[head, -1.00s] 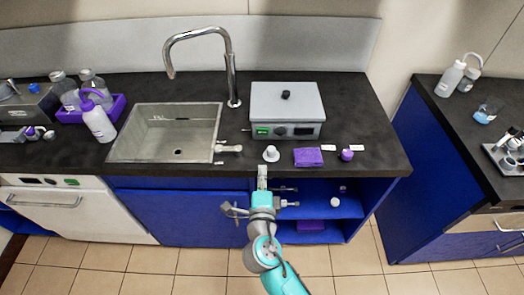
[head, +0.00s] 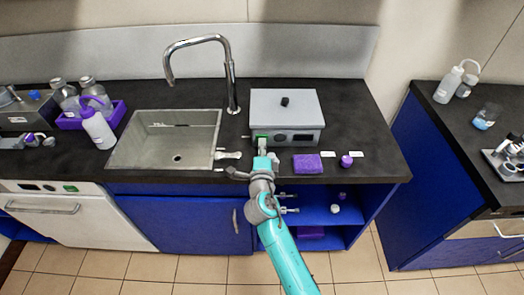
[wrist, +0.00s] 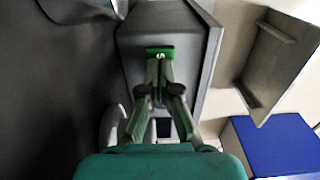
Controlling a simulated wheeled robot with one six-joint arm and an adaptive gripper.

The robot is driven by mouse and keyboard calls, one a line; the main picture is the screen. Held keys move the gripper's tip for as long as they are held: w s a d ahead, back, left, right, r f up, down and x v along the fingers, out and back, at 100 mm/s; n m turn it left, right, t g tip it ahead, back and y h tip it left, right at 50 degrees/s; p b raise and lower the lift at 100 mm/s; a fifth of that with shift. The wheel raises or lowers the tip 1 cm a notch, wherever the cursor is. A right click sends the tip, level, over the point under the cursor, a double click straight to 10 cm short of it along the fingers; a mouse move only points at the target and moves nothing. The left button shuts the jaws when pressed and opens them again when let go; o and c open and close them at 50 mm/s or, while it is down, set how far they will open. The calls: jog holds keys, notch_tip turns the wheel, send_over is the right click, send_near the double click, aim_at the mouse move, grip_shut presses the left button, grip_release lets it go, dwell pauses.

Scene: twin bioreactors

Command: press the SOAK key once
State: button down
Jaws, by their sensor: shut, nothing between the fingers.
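A light grey box-shaped unit (head: 286,106) with a black knob on its lid stands at the back of the counter. It also shows in the wrist view (wrist: 150,25). At the left of its front is a green panel (head: 259,133), seen close up in the wrist view (wrist: 160,52) with a small pale mark. I cannot read a SOAK label, and cannot tell if this green panel is that key. My gripper (head: 262,143) is shut and empty, its fingertips together (wrist: 161,84) right at the green panel. I cannot tell whether they touch it.
A sink (head: 164,138) with a tall tap (head: 230,70) lies to the left. A purple sponge-like block (head: 307,164) and a small purple item (head: 346,161) lie right of my arm. A white piece beside my gripper is mostly hidden. An open blue shelf is below.

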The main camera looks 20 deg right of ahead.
jog(key=shift+w, duration=0.1)
jog(key=shift+w+d+r, duration=0.1)
jog(key=shift+w+d, duration=0.1)
jog(key=shift+w, duration=0.4)
jog(key=shift+r, duration=0.1)
jog(key=shift+d, duration=0.1)
